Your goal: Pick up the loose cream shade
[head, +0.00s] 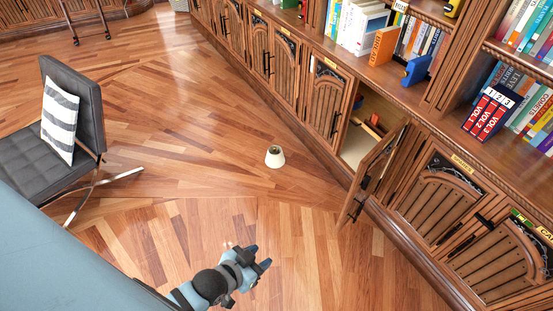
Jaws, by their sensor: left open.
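My left gripper (247,255) is open and empty, in the lower middle of the view, well short of the shade. My right gripper is not in view.
A cabinet door (372,170) stands open to the right of the shade, with things on the shelf inside. Bookshelves with closed lower doors (325,103) run along the right. A dark chair (75,115) with a striped pillow (60,117) stands left. The floor between is clear.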

